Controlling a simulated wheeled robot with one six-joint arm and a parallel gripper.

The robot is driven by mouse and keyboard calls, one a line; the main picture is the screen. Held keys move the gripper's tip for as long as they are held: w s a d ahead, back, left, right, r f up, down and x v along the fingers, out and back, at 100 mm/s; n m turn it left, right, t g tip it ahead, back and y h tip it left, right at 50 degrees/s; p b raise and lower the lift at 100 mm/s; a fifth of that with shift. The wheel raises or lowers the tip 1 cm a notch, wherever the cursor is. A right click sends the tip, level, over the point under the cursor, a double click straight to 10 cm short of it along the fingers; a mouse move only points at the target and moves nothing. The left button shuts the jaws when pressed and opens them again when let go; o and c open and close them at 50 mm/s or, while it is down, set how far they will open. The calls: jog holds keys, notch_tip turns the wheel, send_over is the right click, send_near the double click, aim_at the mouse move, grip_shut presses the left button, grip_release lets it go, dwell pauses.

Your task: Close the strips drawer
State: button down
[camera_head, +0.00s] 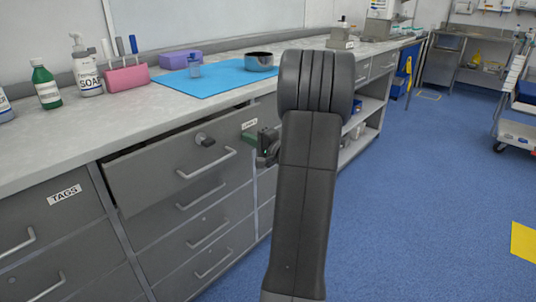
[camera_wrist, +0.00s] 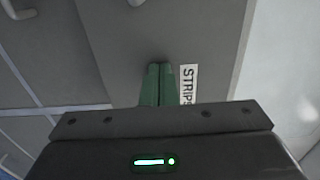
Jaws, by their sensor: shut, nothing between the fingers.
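The strips drawer (camera_head: 165,172) has a grey front with a bar handle and a lock. In the head view it stands out from the cabinet, with a dark gap under the counter edge. Its white label (camera_head: 249,123) is at the right end and reads STRIPS (camera_wrist: 188,86) in the wrist view. My gripper (camera_head: 249,135) is at the right part of the drawer front, just below the label. In the wrist view its green fingers (camera_wrist: 158,68) are together and empty, pointing at the front beside the label. I cannot tell whether the tips touch it.
The counter (camera_head: 60,135) above holds a soap bottle (camera_head: 86,70), a green bottle (camera_head: 46,88), a pink holder (camera_head: 126,77) and a blue mat (camera_head: 215,79). A closed TAGS drawer (camera_head: 55,220) is to the left. Blue floor (camera_head: 420,200) is open to the right.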

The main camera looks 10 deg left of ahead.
aim_at(237, 132)
jog(key=b+x, duration=0.1)
jog(key=x, duration=0.5)
jog(key=shift+f, duration=0.1)
jog(key=shift+w+r, duration=0.1)
jog(key=shift+r, duration=0.15)
jog(key=shift+a+r, duration=0.1)
jog(key=shift+b, duration=0.3)
